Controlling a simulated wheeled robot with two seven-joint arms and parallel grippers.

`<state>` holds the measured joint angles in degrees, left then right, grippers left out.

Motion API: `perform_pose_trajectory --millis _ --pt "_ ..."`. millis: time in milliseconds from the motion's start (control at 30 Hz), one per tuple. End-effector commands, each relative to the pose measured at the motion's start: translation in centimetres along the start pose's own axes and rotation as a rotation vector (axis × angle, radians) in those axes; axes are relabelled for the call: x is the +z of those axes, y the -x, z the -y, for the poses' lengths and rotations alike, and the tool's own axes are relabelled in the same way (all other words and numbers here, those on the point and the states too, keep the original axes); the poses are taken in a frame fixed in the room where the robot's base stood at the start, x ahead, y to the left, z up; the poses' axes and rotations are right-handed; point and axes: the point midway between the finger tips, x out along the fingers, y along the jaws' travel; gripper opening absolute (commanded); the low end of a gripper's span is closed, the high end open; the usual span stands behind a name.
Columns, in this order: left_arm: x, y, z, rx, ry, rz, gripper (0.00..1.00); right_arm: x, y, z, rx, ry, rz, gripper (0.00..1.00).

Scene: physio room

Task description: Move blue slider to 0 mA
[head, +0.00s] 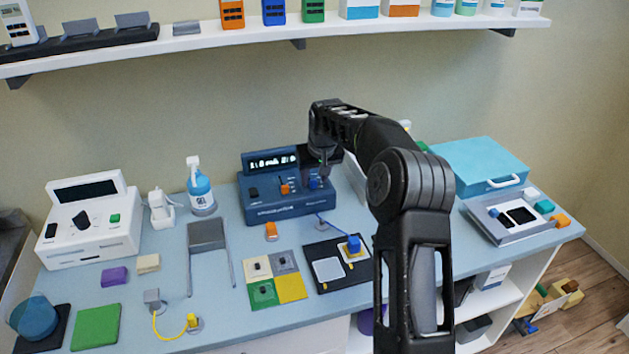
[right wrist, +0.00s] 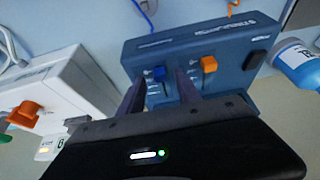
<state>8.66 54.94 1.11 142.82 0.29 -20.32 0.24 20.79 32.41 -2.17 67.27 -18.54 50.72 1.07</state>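The dark blue stimulator box (head: 287,205) stands at the back middle of the table, its lit display (head: 270,161) too small to read surely. The blue slider (head: 314,181) is on the right of its front panel, beside an orange slider (head: 286,189). In the right wrist view the blue slider (right wrist: 158,74) shows between and just beyond the fingertips of my right gripper (right wrist: 161,82); the orange slider (right wrist: 208,65) lies outside them. The fingers are apart, with a gap around the blue slider; I cannot tell whether either touches it. My left gripper is not in view.
A white device (head: 90,225) and a pump bottle (head: 200,188) stand left of the box. Electrode pads (head: 328,268) on a black mat (head: 312,252) lie in front. A teal case (head: 480,163) is at right. A shelf (head: 250,37) hangs above.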

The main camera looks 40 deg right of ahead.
Motion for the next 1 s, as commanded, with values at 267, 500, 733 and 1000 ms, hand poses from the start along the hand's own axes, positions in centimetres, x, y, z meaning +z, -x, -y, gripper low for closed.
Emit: perform_pose_trajectory --millis 267,500,733,1000 --pt "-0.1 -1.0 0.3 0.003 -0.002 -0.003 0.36 0.1 4.5 0.0 0.000 0.000 -0.001 0.40" --pt "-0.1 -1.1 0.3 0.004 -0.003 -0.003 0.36 0.1 6.0 0.0 0.000 0.000 0.003 0.40" --pt "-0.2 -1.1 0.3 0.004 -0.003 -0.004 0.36 0.1 6.1 0.0 0.000 0.000 0.002 0.40" --pt "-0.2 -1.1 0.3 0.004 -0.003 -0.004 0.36 0.1 6.0 0.0 0.000 0.000 0.002 0.40"
